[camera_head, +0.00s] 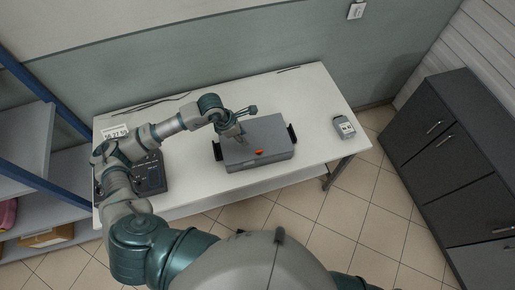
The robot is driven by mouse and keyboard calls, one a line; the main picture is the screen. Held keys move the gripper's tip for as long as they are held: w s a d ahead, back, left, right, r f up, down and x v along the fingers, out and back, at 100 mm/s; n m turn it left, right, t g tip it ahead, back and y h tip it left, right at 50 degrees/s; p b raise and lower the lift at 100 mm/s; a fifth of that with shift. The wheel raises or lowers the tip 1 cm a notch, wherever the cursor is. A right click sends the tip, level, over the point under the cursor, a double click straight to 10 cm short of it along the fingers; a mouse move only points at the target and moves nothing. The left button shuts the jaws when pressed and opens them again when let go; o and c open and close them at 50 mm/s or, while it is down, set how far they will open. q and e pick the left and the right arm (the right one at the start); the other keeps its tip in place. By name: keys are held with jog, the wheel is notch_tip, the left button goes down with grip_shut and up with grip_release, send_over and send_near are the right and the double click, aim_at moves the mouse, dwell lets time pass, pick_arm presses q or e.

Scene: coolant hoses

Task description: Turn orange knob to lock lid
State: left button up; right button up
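A grey case with a flat closed-looking lid (268,130) sits on the white table, with black handles at its left and right ends. The small orange knob (259,152) is on the lid near its front edge. My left gripper (247,123) is over the back left part of the lid, behind and left of the knob and apart from it. Its fingers look spread and empty. Whether a fingertip touches the lid is hard to tell. My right gripper is out of view.
The white table (320,100) has free room right of the case. A small grey device (344,127) stands near its right edge. A dark box (150,175) lies at the left under my arm. Dark cabinets (450,150) stand at the right, a blue-framed shelf (30,140) at the left.

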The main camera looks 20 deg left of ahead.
aim_at(258, 150)
pick_arm(q)
jog(key=p+x, duration=0.1)
jog(key=x, duration=1.3)
jog(key=shift+w+d+f, duration=0.1)
jog(key=shift+d, duration=0.05)
grip_shut()
